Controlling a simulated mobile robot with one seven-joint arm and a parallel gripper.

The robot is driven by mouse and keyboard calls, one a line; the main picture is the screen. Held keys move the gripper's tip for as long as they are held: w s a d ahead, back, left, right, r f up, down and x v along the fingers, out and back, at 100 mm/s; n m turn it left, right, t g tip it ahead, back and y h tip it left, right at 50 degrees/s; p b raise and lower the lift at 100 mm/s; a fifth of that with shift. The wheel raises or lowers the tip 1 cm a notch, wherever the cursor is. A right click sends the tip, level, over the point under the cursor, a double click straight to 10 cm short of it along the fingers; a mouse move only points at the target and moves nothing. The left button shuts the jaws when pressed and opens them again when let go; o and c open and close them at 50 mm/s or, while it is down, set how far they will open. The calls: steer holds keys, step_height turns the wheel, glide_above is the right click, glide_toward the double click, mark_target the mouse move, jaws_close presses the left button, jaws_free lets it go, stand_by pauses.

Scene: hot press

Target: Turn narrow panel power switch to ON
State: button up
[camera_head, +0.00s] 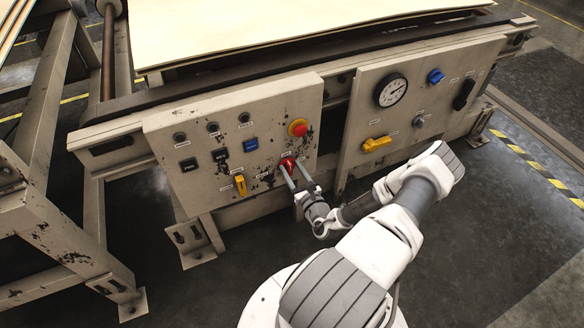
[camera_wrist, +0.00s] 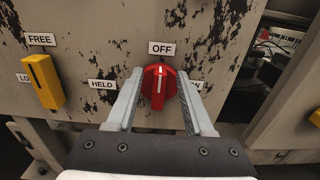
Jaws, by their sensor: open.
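The red rotary switch (camera_wrist: 159,84) is on the panel in the wrist view, its white mark upright toward the OFF label (camera_wrist: 162,49). The ON label (camera_wrist: 196,85) is to its right, partly hidden by a finger. My gripper (camera_wrist: 162,86) is open, with one finger on each side of the red knob; I cannot tell whether they touch it. In the head view the red switch (camera_head: 287,162) is low on the left panel (camera_head: 164,132), with my gripper (camera_head: 291,172) reaching it from below.
A yellow switch (camera_wrist: 43,81) with a FREE label is left of the red one. A red emergency button (camera_head: 298,128) is above. A second panel (camera_head: 359,133) with a gauge (camera_head: 391,90) and a yellow handle (camera_head: 377,143) is to the right, past a gap.

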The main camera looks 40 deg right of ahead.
jaws_close()
stand_by(0.3)
steer(key=shift+m, duration=0.4)
steer(key=m+p, duration=0.2)
steer(key=shift+d+m, duration=0.35)
steer(key=shift+m, duration=0.05)
steer(key=m, duration=0.3)
steer(key=d+m, duration=0.1)
steer(key=m, duration=0.1)
steer(key=shift+s+f+p, duration=0.15)
steer(key=shift+f+p, duration=0.2)
steer(key=shift+p, duration=0.05)
steer(key=shift+d+f+m+b, duration=0.15)
steer(key=shift+f+m, duration=0.1)
steer(key=shift+m, duration=1.3)
steer(key=shift+f+m+b, duration=0.15)
steer(key=shift+f+m, duration=0.15)
steer(key=shift+m, duration=1.3)
steer(key=shift+d+f+m+b, duration=0.15)
steer(key=shift+f+m, duration=0.1)
steer(key=shift+m, duration=1.3)
